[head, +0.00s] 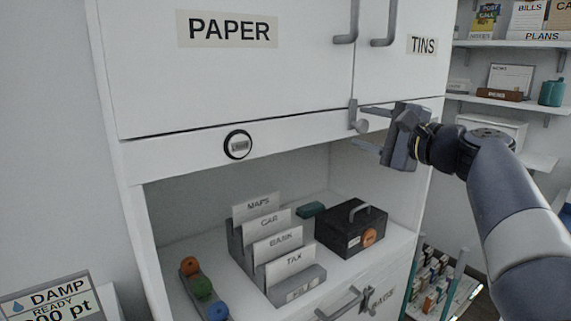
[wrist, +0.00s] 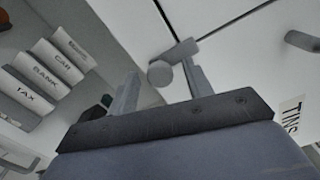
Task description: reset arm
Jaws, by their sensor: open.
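My gripper (head: 366,130) is at the upper right of the head view, at the right edge of the cabinet, below the TINS door (head: 405,60). Its two fingers are apart and point left. A grey knob on a short bar (head: 359,120) shows by the fingertips. In the wrist view the fingers of my gripper (wrist: 160,92) stand on either side of the round knob end (wrist: 160,73). I cannot tell whether a finger touches it. Nothing is held between the fingers.
Below, the open shelf holds a file rack (head: 280,254) with labelled cards, a black box with a handle (head: 350,228) and a tray of coloured balls (head: 203,290). The PAPER door (head: 225,75) is shut. Wall shelves (head: 510,100) stand at right.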

